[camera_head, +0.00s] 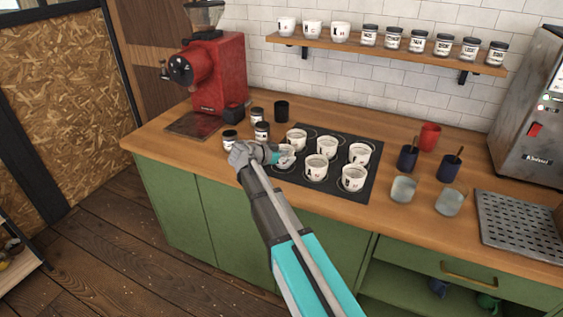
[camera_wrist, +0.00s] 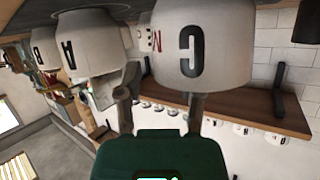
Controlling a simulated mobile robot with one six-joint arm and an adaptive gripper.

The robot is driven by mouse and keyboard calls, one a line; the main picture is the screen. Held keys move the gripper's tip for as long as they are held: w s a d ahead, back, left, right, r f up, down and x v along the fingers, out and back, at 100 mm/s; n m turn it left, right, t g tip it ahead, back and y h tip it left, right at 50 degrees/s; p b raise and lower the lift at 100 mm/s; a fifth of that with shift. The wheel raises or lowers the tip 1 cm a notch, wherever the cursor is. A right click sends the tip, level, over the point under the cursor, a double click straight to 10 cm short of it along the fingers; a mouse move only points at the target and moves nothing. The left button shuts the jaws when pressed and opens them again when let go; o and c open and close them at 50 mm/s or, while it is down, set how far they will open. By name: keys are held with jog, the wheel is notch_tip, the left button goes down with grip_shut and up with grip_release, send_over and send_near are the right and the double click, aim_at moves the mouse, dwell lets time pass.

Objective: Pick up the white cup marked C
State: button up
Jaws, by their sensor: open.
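The white cup marked C (camera_wrist: 203,45) is large and near in the wrist view, upside down in that picture, its black C facing my gripper. In the head view it appears to be the front-left cup (camera_head: 288,157) on the dark mat, partly hidden by my gripper; its letter is not readable there. My gripper (camera_head: 272,155) is open and empty, low beside it. In the wrist view the fingers (camera_wrist: 160,98) are apart. The right finger overlaps the cup's edge, and the left one lies toward the cup marked A (camera_wrist: 85,45). Contact cannot be told.
Several similar white cups stand close by on the dark mat (camera_head: 328,187). Small dark-lidded jars (camera_head: 229,139) and a black cup (camera_head: 281,110) are left and behind. A red grinder (camera_head: 217,75) stands farther left. Blue mugs (camera_head: 408,158) and glasses (camera_head: 403,189) stand right.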

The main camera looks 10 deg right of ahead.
jog(key=shift+d, duration=0.1)
dwell(0.5)
grip_shut()
